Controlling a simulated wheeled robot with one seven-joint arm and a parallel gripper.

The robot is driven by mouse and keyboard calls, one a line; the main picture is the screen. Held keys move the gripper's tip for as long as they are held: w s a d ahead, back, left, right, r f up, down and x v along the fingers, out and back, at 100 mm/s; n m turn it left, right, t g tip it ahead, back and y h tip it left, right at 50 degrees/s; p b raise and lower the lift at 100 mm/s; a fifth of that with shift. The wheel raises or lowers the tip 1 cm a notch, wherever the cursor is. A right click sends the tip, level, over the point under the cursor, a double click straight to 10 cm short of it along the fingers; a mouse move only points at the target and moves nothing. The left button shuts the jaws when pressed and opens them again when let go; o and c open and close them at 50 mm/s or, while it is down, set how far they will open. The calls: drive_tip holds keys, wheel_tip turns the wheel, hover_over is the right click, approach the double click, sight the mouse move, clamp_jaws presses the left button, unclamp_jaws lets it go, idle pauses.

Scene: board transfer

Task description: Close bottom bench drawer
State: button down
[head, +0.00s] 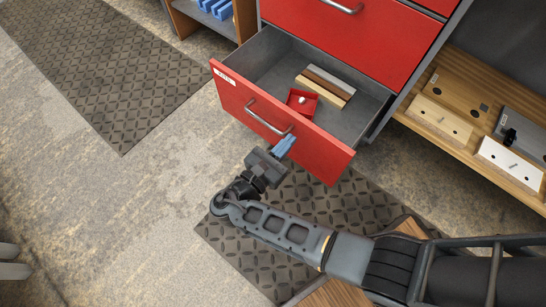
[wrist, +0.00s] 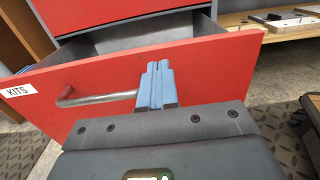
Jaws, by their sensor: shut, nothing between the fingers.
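The bottom bench drawer (head: 230,92) is pulled open, with a red front and a grey inside. It holds a small red tray (head: 301,102) with a pale round item, and a few wood-coloured and grey strips (head: 326,86). A metal bar handle (head: 268,119) crosses its front, and a "KITS" label (wrist: 17,90) is at its left end. My gripper (head: 285,144) is shut and empty, its blue fingers in front of the drawer face by the handle's right end. In the wrist view the fingertips (wrist: 157,66) overlap the red front; I cannot tell whether they touch it.
A red closed drawer (head: 320,40) is above. A wooden shelf (head: 460,85) with several boards is to the right. Dark patterned mats (head: 90,65) lie on the floor. A shelf with blue items (head: 215,8) is at the top. The floor left of the drawer is clear.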

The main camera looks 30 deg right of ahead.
sight(304, 125)
drive_tip(key=shift+b+x, duration=0.5)
drive_tip(key=shift+x, duration=1.5)
drive_tip(key=shift+d, duration=0.15)
